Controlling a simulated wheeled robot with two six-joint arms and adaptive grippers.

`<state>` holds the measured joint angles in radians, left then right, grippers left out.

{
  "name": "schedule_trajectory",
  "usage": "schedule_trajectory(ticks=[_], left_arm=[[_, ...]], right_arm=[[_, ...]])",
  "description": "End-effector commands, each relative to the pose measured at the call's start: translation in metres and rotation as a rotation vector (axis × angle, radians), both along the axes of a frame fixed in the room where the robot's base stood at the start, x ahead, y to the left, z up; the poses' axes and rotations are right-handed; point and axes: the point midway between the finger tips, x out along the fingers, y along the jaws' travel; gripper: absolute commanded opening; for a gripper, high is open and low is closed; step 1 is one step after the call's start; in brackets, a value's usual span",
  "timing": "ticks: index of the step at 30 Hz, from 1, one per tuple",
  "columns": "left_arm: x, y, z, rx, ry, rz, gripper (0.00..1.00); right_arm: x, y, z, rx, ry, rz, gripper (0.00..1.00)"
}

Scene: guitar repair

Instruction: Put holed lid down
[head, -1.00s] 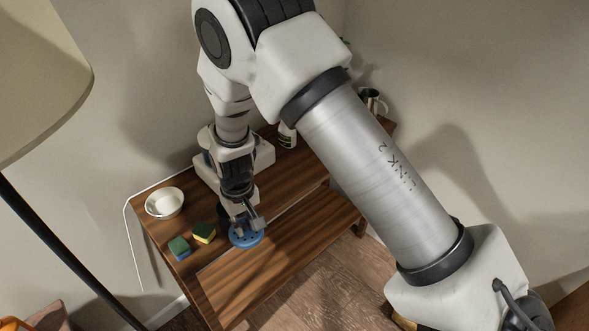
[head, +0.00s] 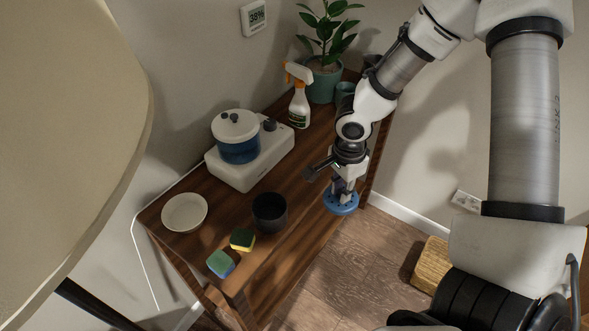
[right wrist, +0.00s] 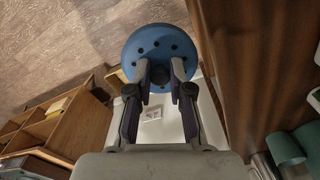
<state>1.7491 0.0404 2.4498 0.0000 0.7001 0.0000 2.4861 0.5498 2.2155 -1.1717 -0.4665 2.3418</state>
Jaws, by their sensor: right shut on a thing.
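The holed lid (head: 341,204) is a round blue disc with several dark holes. It also shows in the right wrist view (right wrist: 158,45), between and beyond the fingertips. My right gripper (head: 343,192) is shut on the lid from above and holds it near the front right edge of the wooden table. The wrist view shows floor on the lid's left and the table's wood on its right. Whether the lid touches the table cannot be told. My left gripper is not in view.
The table (head: 300,220) bears a white appliance (head: 250,155) with a blue pot, a dark cup (head: 269,212), a white bowl (head: 184,212), two sponges (head: 242,239), a spray bottle (head: 299,105) and a potted plant (head: 325,80). Bare wood lies between the dark cup and my gripper.

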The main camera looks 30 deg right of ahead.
Motion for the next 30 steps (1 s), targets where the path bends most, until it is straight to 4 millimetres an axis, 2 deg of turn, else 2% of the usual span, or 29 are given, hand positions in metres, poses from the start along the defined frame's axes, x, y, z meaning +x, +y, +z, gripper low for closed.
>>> schedule_trajectory(ticks=[1, 3, 8, 13, 17, 23, 30], left_arm=[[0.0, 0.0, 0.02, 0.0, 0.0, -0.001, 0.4], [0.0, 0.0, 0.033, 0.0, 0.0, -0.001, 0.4], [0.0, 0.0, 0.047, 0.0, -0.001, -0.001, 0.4], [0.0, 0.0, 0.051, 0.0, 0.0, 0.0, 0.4], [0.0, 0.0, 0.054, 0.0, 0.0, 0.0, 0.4], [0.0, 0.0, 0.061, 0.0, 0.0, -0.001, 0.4], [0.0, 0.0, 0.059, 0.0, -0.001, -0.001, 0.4]], right_arm=[[0.014, 0.001, 0.009, -0.01, 0.005, 0.003, 0.0], [0.036, 0.005, 0.006, -0.01, 0.002, 0.003, 0.0], [0.08, 0.013, -0.002, -0.007, -0.001, 0.004, 0.0], [0.123, 0.02, -0.01, -0.006, -0.003, 0.004, 0.0], [0.134, 0.023, -0.017, -0.002, 0.0, 0.004, 0.0], [0.134, 0.023, -0.045, -0.001, 0.0, 0.004, 0.0], [0.134, 0.022, -0.048, -0.001, -0.001, 0.003, 0.0]])
